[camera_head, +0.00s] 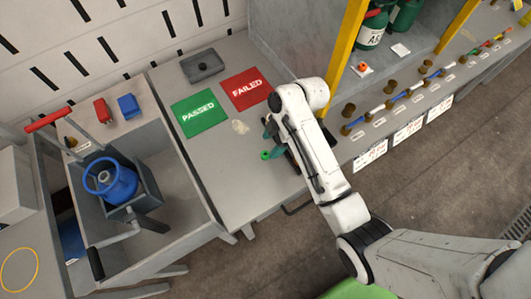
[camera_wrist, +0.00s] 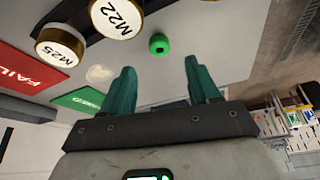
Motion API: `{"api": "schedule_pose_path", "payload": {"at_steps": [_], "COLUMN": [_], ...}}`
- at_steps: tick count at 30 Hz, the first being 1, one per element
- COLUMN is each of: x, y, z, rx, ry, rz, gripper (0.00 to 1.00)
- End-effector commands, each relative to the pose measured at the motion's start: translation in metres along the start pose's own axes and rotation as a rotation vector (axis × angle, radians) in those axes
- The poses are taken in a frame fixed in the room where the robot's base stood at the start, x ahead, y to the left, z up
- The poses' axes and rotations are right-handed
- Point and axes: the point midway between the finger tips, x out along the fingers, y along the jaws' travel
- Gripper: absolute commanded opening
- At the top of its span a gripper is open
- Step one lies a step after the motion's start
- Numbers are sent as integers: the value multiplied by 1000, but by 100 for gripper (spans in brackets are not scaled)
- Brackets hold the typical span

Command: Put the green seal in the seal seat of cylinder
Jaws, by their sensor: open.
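The green seal (camera_wrist: 158,44) is a small bright green ring with a dark hole, lying on the grey table. In the wrist view it is beyond my fingertips, roughly centred between them. In the head view a bright green spot beside my gripper looks like the seal (camera_head: 265,155). My gripper (camera_wrist: 158,70) has two teal fingers, spread apart with nothing between them. The blue cylinder (camera_head: 122,186) stands in a grey holder on the left bench, with a blue ring at its top. I cannot make out its seal seat.
A green PASSED mat (camera_head: 199,113), a red FAILED mat (camera_head: 246,89) and a pale small item (camera_head: 240,126) lie on the table. Round M25 (camera_wrist: 60,46) and M22 (camera_wrist: 115,18) pieces are near my gripper. Red (camera_head: 102,111) and blue (camera_head: 129,106) blocks stand behind the cylinder.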

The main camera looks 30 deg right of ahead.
Motion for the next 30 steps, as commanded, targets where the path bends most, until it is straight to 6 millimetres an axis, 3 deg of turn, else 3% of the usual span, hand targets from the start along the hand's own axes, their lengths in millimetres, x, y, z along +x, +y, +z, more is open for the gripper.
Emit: {"api": "schedule_pose_path", "payload": {"at_steps": [5,13,23,30], "x": [12,48,55,54], "y": [-1,-1,0,0], "z": [1,5,5,5], "rx": [0,0,-1,0], "ry": [-1,-2,-2,-1], "rz": [-2,-1,2,2], "gripper": [61,61,61,38]}}
